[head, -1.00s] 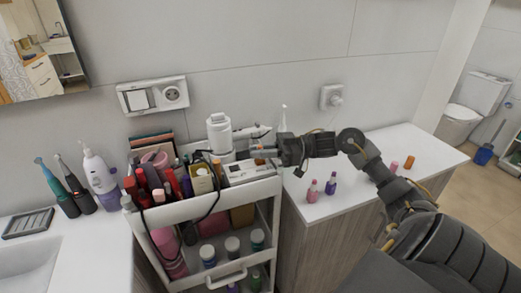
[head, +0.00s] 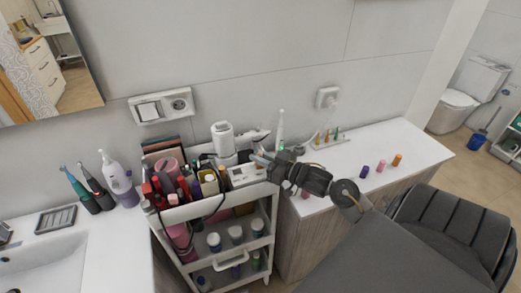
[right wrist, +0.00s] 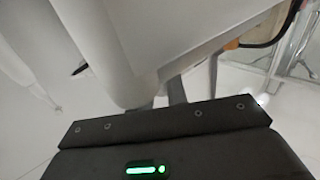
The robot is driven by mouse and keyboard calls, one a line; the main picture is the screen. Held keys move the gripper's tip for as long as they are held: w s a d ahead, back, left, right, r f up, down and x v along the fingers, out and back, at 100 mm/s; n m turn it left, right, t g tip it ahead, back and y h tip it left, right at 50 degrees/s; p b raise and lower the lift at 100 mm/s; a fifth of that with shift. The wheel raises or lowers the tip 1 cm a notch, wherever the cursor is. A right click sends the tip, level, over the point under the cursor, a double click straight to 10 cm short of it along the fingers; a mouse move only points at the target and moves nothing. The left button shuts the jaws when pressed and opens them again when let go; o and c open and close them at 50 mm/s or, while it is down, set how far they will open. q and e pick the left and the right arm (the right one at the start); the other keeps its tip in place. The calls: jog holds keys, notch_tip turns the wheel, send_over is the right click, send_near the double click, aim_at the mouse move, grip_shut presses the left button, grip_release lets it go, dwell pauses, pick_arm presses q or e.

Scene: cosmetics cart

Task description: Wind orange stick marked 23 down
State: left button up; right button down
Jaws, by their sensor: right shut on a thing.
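My right gripper (head: 268,161) is over the right end of the cart's top tray (head: 190,206), pointing left. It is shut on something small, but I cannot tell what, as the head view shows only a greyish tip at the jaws. In the right wrist view, the dark gripper (right wrist: 170,122) lies close below a large pale blurred surface that covers much of the picture. A small orange cylinder (head: 397,160) stands on the white counter beside pink and purple ones. No 23 can be read. My left gripper is not in view.
A white box (head: 245,175), a white bottle (head: 222,138) and several cosmetics crowd the cart top. A small holder (head: 329,140) with several coloured sticks stands on the counter (head: 425,155) behind my right arm.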

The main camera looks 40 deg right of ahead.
jog(key=shift+m+h+p, duration=0.35)
jog(key=shift+m+h, duration=0.25)
jog(key=shift+h, duration=0.3)
jog(key=shift+t, duration=0.3)
jog(key=c, duration=1.4)
grip_release()
jog(key=shift+c, duration=0.2)
